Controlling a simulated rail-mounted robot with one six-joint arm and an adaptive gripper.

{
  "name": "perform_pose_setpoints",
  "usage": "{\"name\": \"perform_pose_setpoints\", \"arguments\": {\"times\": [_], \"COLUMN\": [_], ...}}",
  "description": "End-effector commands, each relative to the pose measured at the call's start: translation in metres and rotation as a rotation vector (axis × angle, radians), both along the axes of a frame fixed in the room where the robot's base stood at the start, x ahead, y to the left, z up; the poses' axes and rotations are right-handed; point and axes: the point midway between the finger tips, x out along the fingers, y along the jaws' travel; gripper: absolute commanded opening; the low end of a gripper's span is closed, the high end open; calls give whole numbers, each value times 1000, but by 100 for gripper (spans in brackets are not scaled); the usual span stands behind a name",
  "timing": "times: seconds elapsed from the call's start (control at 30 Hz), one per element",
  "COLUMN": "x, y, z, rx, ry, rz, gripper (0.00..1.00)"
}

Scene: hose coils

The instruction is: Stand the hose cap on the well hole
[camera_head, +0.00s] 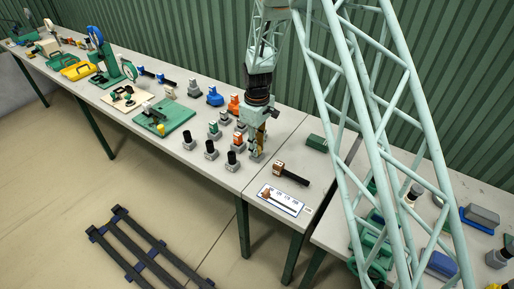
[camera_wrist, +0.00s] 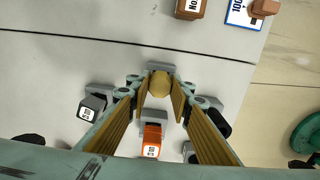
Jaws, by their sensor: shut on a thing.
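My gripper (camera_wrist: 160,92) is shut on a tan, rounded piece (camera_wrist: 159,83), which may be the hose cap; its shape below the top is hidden. A grey base (camera_wrist: 160,69) shows just behind this piece in the wrist view; I cannot tell whether they touch. In the head view my gripper (camera_head: 257,148) points down, low over the table near its front edge, at the right end of a group of small grey bases. I cannot make out which base, if any, has the well hole.
Beside my gripper stand grey bases with black tops (camera_head: 232,157) and an orange-topped one (camera_wrist: 152,138). A green board (camera_head: 172,120) lies to the left.

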Motion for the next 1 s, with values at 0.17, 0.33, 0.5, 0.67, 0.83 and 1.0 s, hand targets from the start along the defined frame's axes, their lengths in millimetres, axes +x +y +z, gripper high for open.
{"name": "perform_pose_setpoints", "arguments": {"times": [0.17, 0.33, 0.5, 0.67, 0.83, 1.0], "x": [0, 0, 0, 0, 0, 0], "y": [0, 0, 0, 0, 0, 0], "z": [-2, -3, -4, -5, -6, -8], "rx": [0, 0, 0, 0, 0, 0], "ry": [0, 0, 0, 0, 0, 0], "rz": [0, 0, 0, 0, 0, 0], "gripper": [7, 7, 7, 7, 7, 7]}}
